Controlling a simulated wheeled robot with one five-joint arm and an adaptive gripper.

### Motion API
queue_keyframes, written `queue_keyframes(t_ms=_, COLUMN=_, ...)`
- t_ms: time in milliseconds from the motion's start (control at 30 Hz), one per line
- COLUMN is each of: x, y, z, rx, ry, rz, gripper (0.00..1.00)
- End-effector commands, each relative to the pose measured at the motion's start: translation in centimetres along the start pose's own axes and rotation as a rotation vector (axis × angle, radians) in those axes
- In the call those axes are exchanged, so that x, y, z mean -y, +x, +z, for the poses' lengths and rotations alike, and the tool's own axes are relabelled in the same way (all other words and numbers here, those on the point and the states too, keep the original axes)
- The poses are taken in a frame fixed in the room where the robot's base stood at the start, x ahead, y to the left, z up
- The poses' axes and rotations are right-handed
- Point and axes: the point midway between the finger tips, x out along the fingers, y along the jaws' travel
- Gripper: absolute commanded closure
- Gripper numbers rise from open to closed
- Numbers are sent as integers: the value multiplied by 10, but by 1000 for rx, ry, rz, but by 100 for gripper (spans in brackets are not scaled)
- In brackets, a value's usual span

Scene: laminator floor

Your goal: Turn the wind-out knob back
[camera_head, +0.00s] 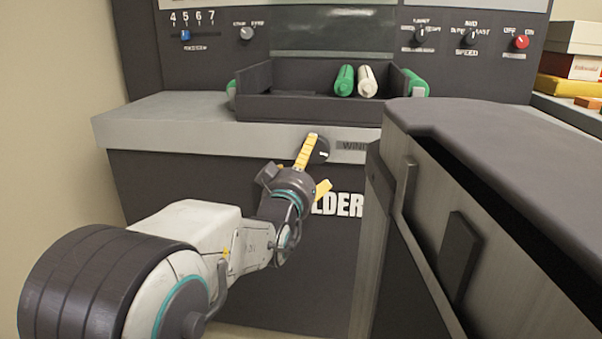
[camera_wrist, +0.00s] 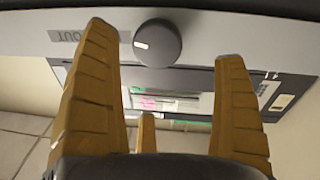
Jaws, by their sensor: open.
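The wind-out knob (camera_head: 321,150) is a round dark knob on the light grey front strip of the dark machine. In the wrist view the knob (camera_wrist: 158,44) shows whole, with its white mark pointing to the picture's left. My gripper (camera_head: 317,163) has yellow fingers, spread open and empty, in front of the knob. In the wrist view the knob appears between the tips of my gripper (camera_wrist: 163,45), with visible gaps on both sides. I cannot tell how far the tips are from the strip.
A label reading OUT (camera_wrist: 75,36) is beside the knob. Above the strip is a dark tray (camera_head: 300,107) with green and white rolls. A large dark cabinet (camera_head: 490,145) stands close on the right. Dials and a red knob (camera_head: 521,42) are on the upper panel.

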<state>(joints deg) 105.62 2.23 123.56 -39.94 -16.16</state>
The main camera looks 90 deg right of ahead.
Motion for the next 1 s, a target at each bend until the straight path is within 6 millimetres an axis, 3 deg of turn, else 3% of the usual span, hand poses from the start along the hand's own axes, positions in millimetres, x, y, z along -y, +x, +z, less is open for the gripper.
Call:
queue_keyframes(t_ms=300, x=0, y=-29, z=0, rx=0, ry=0, rz=-1, gripper=10)
queue_keyframes(t_ms=767, x=1, y=-32, z=-1, rx=-1, ry=0, rz=-2, gripper=11)
queue_keyframes(t_ms=1000, x=28, y=-33, z=-13, rx=-16, ry=5, rz=-61, gripper=11)
